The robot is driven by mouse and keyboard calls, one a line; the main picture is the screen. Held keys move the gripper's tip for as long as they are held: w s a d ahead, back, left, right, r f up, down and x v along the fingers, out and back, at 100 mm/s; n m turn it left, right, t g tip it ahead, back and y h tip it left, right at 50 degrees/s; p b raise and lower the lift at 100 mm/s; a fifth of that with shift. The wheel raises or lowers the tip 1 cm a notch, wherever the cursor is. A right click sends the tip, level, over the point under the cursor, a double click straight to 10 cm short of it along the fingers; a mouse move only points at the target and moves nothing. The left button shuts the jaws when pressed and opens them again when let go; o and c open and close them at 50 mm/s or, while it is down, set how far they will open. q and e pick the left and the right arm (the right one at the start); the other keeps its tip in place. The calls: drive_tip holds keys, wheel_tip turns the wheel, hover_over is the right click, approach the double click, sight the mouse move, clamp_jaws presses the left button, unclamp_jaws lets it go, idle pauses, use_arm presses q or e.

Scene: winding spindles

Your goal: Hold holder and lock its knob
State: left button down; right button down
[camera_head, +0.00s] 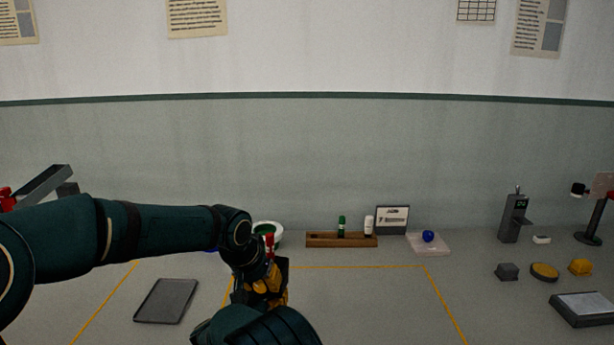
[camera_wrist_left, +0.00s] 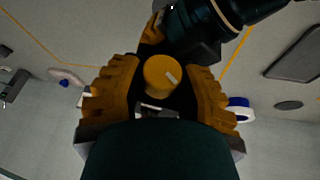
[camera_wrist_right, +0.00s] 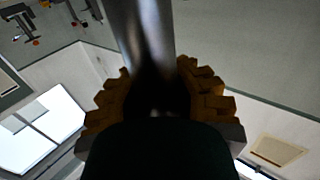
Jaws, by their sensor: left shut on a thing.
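My left gripper (camera_head: 266,284) is in front of me, left of centre, its yellow fingers partly hidden by the dark arm parts. In the left wrist view its ridged fingers are on either side of a round orange-yellow knob (camera_wrist_left: 161,75) with a pale mark; it is shut on it. The holder behind the knob is mostly hidden. In the right wrist view a dark grey, shiny cylinder (camera_wrist_right: 146,35), perhaps the holder's body, stands between the fingers of my right gripper (camera_wrist_right: 155,80). Whether those fingers press on it cannot be told.
A grey flat tray (camera_head: 165,301) lies left of the grippers. A wooden rack (camera_head: 342,240) holding small bottles stands at the back. A small framed card (camera_head: 393,219), a pale pad (camera_head: 429,246) with a blue ball and several gadgets stand to the right. The centre-right table is clear.

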use_arm(q)
drive_tip(key=shift+s+d+y, duration=0.1)
drive_tip(key=shift+d+y, duration=0.15)
drive_tip(key=shift+y, duration=0.05)
use_arm(e)
drive_tip(key=shift+f, duration=0.1)
use_arm(q)
drive_tip(key=shift+d+m+t+y, duration=0.15)
drive_tip(key=shift+m+t+y, duration=0.2)
drive_tip(key=shift+y, duration=0.85)
drive_tip(key=y, duration=0.2)
drive_tip(key=shift+f+m+t+y, duration=0.15)
drive_tip(key=shift+m+t+y, duration=0.1)
drive_tip(key=shift+m+y, duration=0.15)
drive_tip(key=c, duration=0.6)
unclamp_jaws()
use_arm(e)
drive_tip(key=shift+a, duration=0.1)
use_arm(q)
drive_tip(key=shift+s+r, duration=0.1)
drive_tip(key=shift+r, duration=0.3)
drive_tip(key=v, duration=1.1)
drive_tip(key=shift+s, duration=0.2)
drive_tip(key=shift+r, duration=0.1)
